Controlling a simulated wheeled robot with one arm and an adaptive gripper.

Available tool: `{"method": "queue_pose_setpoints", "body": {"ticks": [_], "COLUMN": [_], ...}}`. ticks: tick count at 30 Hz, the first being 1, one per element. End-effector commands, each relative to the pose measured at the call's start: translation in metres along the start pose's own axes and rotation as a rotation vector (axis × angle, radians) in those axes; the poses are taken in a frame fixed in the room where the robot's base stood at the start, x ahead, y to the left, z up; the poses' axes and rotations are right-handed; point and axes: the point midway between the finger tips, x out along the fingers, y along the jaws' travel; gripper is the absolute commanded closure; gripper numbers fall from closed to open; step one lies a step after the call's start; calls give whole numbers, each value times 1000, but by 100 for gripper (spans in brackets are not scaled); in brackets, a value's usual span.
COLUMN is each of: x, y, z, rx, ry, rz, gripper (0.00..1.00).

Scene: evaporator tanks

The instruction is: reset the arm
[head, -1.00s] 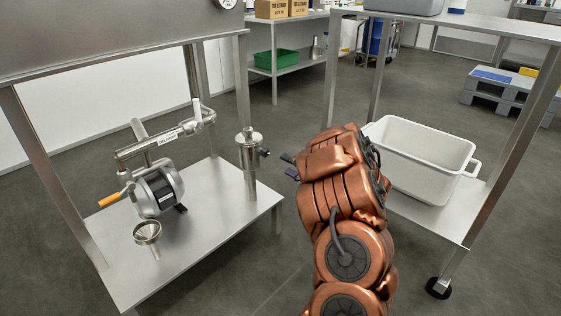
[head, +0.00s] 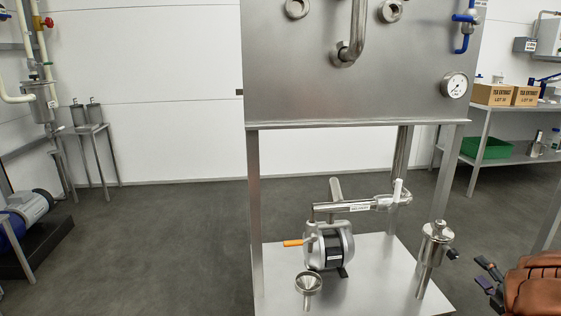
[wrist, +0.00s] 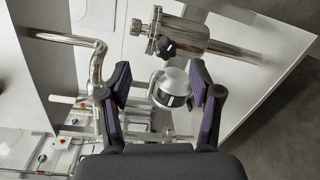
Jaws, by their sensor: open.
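My gripper (head: 484,274) is at the right edge of the head view, at the end of my copper-coloured arm. Its two dark fingers are spread apart with nothing between them. It is to the right of the steel filter cylinder (head: 434,245) on the lower shelf, apart from it. In the wrist view my gripper (wrist: 160,85) is open. The silver pump (wrist: 172,88) shows beyond and between the fingers. The steel cylinder with a black knob (wrist: 178,38) shows above them.
A steel tank (head: 350,85) with a gauge (head: 455,85) stands over the lower shelf (head: 380,285). The shelf holds the pump (head: 328,247) with its orange handle and a small funnel (head: 308,285).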

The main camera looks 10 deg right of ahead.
Motion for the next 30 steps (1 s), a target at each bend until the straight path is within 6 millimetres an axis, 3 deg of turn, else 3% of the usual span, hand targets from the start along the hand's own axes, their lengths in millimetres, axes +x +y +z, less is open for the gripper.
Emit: {"method": "queue_pose_setpoints", "body": {"ticks": [1,8,16,23,30], "x": [7,24,19,-2,-40], "y": [29,102,195,271,340], "z": [9,41,61,52,16], "rx": [2,86,259,465,723], "ry": [-16,-168,-382,-553,-703], "rz": [-32,-216,-364,-457,-561], "gripper": [36,36,36,36,36]}}
